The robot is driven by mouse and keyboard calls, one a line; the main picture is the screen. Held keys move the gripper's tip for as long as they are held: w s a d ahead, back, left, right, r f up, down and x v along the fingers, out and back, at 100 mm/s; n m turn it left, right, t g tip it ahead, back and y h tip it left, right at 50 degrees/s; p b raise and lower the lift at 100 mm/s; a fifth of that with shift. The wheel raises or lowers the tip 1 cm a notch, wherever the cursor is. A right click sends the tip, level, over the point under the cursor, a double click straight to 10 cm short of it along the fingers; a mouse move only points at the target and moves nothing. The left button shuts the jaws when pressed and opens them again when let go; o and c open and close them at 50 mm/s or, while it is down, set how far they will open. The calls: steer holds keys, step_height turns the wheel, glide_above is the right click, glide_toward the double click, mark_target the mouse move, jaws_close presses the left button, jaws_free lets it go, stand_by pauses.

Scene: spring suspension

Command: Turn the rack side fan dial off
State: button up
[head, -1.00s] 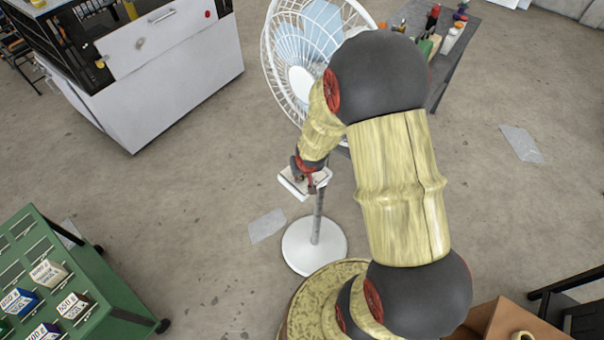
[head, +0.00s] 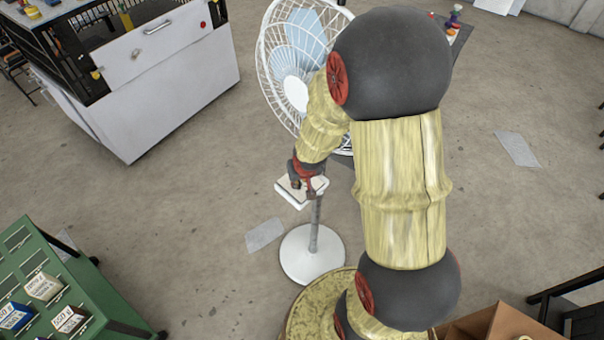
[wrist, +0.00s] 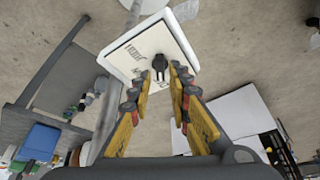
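A white pedestal fan (head: 297,92) stands on a round white base (head: 312,256), with a white control box (head: 291,193) on its pole. In the wrist view the box's pale face (wrist: 133,52) carries dark lettering and a small black dial (wrist: 159,63). My gripper (wrist: 158,82) has its two fingers apart, on either side of the dial's lower part or just short of it; I cannot tell whether they touch it. In the head view my gripper (head: 305,185) is at the box, and the dial is hidden.
A white cabinet (head: 165,90) stands at the upper left. A green rack with small boxes (head: 75,290) is at the lower left. A cardboard box (head: 480,325) lies at the lower right. The floor around the fan base is mostly clear.

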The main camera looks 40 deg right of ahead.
steer(key=v, duration=0.7)
stand_by(0.6)
steer(key=s+a+g, duration=0.1)
steer(key=s+g, duration=0.1)
steer(key=s, duration=0.3)
steer(key=s+a+r+n+t+b, duration=0.1)
steer(key=s+a+r+n+b, duration=0.1)
steer(key=a+r, duration=0.4)
steer(key=s+a+r+n+t+y+b, duration=0.1)
steer(key=s+a+r+b, duration=0.3)
steer(key=r, duration=0.6)
steer(key=shift+s+a+r+n+t+y, duration=0.35)
steer(key=shift+s+a+n+t, duration=0.2)
steer(key=shift+s+a, duration=1.05)
steer(key=shift+s+d, duration=0.2)
